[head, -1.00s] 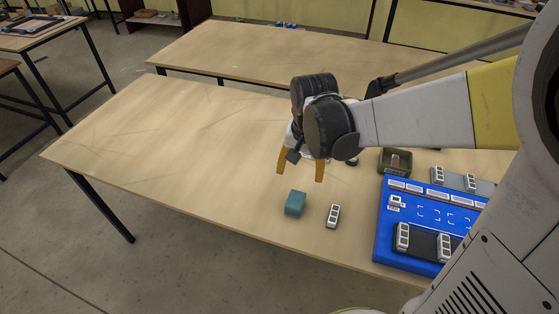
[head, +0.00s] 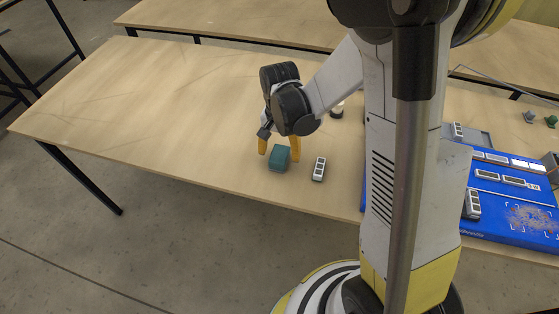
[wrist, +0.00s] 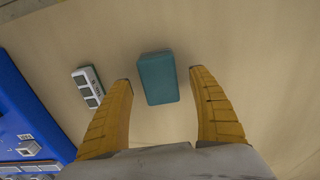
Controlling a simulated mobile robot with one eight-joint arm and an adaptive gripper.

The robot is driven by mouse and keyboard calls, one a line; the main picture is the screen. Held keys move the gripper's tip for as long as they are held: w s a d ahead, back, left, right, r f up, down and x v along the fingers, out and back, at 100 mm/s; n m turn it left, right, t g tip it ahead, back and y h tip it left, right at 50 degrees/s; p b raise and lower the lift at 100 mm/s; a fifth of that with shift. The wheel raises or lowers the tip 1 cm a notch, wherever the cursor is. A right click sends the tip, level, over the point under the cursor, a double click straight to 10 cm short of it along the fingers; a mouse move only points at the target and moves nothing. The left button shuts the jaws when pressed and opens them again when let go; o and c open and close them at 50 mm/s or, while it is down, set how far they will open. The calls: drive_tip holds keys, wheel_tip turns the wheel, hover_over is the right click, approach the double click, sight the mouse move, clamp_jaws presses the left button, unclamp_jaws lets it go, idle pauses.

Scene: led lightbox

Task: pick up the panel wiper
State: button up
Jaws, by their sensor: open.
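The panel wiper looks to be the teal block (head: 279,161) lying on the wooden table near its front edge. It also shows in the wrist view (wrist: 158,78), ahead of and between the yellow fingertips. My gripper (head: 279,155) is open and points down over the block, one finger to each side. In the wrist view my gripper (wrist: 160,80) has bare table showing between each fingertip and the block. I cannot tell how far above the table the tips are.
A small grey-white module (head: 319,168) with dark windows lies just right of the block; it also shows in the wrist view (wrist: 88,86). A blue board (head: 490,228) with modules is farther right, partly hidden by my arm. The table's left part is clear.

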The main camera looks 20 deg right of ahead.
wheel_tip(320, 180, down, 3)
drive_tip(key=shift+r+b, duration=0.15)
drive_tip(key=shift+b, duration=0.25)
drive_tip(key=shift+r, duration=0.1)
drive_tip(key=c, duration=1.3)
drive_tip(key=shift+r, duration=0.1)
wheel_tip(320, 180, up, 5)
drive_tip(key=p, duration=0.3)
drive_tip(key=shift+d+f, duration=0.1)
drive_tip(key=shift+f, duration=0.1)
drive_tip(key=s+d+r+p, duration=0.3)
drive_tip(key=s+d+r, duration=0.3)
drive_tip(key=d, duration=0.3)
drive_tip(key=shift+s+p, duration=0.4)
drive_tip(key=shift+s, duration=0.05)
drive_tip(key=shift+d+r, duration=0.1)
